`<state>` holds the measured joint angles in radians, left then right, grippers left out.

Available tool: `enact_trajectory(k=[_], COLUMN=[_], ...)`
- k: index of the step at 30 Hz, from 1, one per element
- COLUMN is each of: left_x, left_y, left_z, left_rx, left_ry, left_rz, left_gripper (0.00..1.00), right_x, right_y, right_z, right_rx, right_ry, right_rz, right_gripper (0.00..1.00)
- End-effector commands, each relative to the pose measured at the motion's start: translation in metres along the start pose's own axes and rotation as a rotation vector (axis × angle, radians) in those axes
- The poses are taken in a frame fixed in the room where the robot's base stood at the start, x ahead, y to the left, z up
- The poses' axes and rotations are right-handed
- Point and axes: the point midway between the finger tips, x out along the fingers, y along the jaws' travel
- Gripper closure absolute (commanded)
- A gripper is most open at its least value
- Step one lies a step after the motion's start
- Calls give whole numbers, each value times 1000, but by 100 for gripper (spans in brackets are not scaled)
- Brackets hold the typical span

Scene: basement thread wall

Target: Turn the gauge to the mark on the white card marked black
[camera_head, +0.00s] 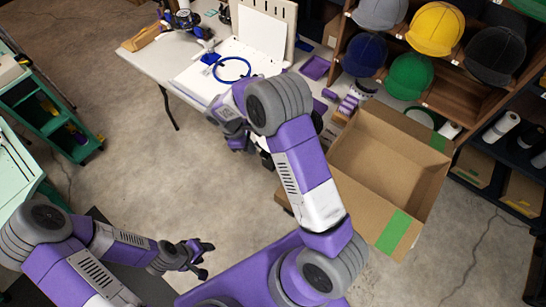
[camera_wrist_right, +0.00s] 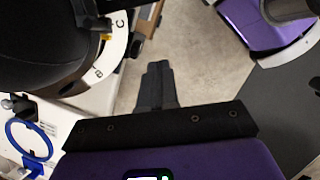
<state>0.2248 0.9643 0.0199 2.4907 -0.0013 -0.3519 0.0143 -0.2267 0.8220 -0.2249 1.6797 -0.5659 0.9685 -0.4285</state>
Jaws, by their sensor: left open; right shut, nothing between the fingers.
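In the right wrist view, a large dark rounded body (camera_wrist_right: 50,45) fills the upper left. A white curved band (camera_wrist_right: 116,45) with the letters B and C and a small orange mark runs along its edge; it looks like the gauge, but I cannot be sure. My right gripper (camera_wrist_right: 158,68) is shut and empty, to the right of the band and apart from it in the picture. In the head view my right arm hides that spot. I cannot make out a white card marked black. My left gripper (camera_head: 204,258) is open and empty, low at the left, away from the table.
The white table (camera_head: 150,62) holds a blue ring (camera_head: 248,75), an upright pale panel (camera_head: 262,33) and a purple tray (camera_head: 315,67). A cardboard box (camera_head: 385,165) stands to the right, below a shelf of caps (camera_head: 435,27). A green cart (camera_head: 50,120) is at left. Floor between is clear.

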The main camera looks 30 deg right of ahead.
Motion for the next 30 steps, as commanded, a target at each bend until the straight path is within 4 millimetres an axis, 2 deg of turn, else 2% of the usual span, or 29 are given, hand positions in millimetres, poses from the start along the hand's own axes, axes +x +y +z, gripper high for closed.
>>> enact_trajectory(k=[3,7,20,24,30], left_x=[1,3,17,16,16], left_y=[0,-1,-6,-6,-6], left_z=[0,0,-1,-1,-1], left_rx=[0,0,0,0,0], left_ry=[0,0,0,0,0], left_rz=[0,0,0,0,0], left_gripper=[50,50,50,50,50], right_x=[-8,4,94,97,102], right_y=[9,10,11,13,14], right_z=[4,6,9,32,45], right_rx=[-17,-19,-17,-14,-17], right_ry=[-33,-40,-38,-36,-35], right_rz=[25,26,23,24,25], right_gripper=[100,100,100,100,100])
